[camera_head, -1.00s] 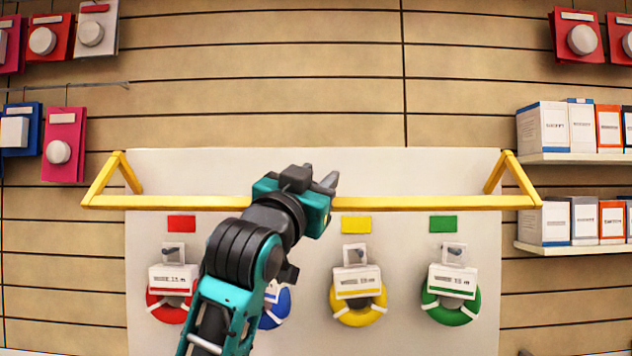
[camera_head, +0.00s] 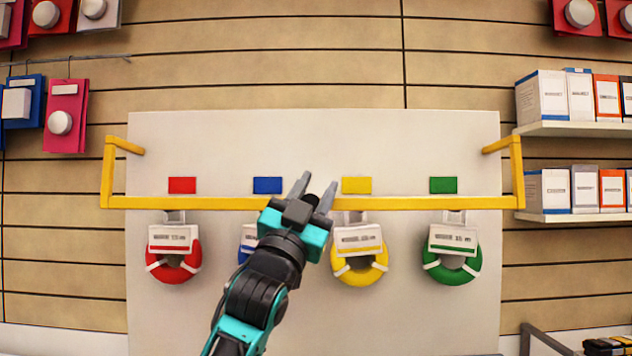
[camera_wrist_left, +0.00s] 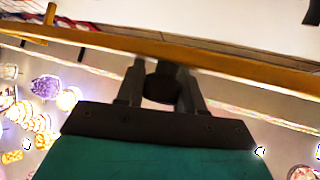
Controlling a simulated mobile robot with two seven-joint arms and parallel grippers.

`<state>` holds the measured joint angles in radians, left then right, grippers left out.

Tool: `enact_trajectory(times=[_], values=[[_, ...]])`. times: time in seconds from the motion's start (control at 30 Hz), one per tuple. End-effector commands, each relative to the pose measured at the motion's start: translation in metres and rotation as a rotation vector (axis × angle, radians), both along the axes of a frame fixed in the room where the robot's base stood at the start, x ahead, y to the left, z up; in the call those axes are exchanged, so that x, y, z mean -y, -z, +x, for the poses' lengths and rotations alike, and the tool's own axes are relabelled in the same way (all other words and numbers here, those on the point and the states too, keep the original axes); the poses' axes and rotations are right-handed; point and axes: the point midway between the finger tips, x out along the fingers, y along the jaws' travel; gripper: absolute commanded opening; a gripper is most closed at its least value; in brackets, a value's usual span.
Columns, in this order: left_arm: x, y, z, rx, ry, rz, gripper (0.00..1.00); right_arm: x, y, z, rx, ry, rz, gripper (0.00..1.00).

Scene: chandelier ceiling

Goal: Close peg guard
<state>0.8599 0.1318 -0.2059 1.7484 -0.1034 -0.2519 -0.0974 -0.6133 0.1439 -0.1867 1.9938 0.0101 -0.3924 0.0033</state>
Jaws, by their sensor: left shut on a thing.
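The peg guard is a yellow bar (camera_head: 420,203) with a side arm at each end, hinged to the upper part of a white panel (camera_head: 320,140). The bar runs level across the panel, just below the colour labels and above the hanging coils. My left gripper (camera_head: 314,188) is at the bar's middle, shut on it, with its fingers pointing up across it. In the left wrist view the bar (camera_wrist_left: 240,66) crosses just beyond the fingers (camera_wrist_left: 160,80). The red coil (camera_head: 173,262), yellow coil (camera_head: 359,262) and green coil (camera_head: 451,262) hang below; my arm partly hides the blue coil (camera_head: 246,243).
Red (camera_head: 182,185), blue (camera_head: 267,185), yellow (camera_head: 356,185) and green labels (camera_head: 443,185) are on the panel. Shelves with boxes (camera_head: 575,187) stand at the right. Packages (camera_head: 66,116) hang at the left. The panel below the coils is clear.

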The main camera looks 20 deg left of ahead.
Motion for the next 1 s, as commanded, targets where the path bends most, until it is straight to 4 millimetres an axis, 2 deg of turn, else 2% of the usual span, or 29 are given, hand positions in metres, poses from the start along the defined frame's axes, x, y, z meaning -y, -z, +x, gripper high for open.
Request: enact_trajectory(times=[0.03, 0.1, 0.67, 0.7, 0.87, 1.0], values=[[0.0008, 0.0103, 0.0053, -0.019, 0.003, -0.001, 0.0, 0.0003, 0.0012, 0.0001, 0.0, -0.001, -0.001, 0.57], [0.0005, 0.0128, 0.007, -0.021, 0.004, -0.002, 0.0, 0.0006, 0.0014, 0.0001, 0.0, -0.001, -0.001, 0.57], [0.0008, 0.0171, 0.0103, -0.024, 0.006, -0.001, 0.0, 0.0025, 0.0021, 0.0003, 0.0, -0.001, -0.007, 0.57], [0.0008, 0.0171, 0.0103, -0.024, 0.006, -0.001, 0.4, 0.0026, 0.0021, 0.0004, 0.0, -0.001, -0.007, 0.57], [0.0005, 0.0159, 0.0098, -0.021, 0.004, -0.001, 0.55, 0.0027, 0.0021, 0.0004, 0.0, -0.001, -0.007, 0.57], [0.0002, 0.0147, 0.0093, -0.018, 0.003, 0.0, 0.57, 0.0027, 0.002, 0.0005, 0.0, -0.001, -0.007, 0.57]])
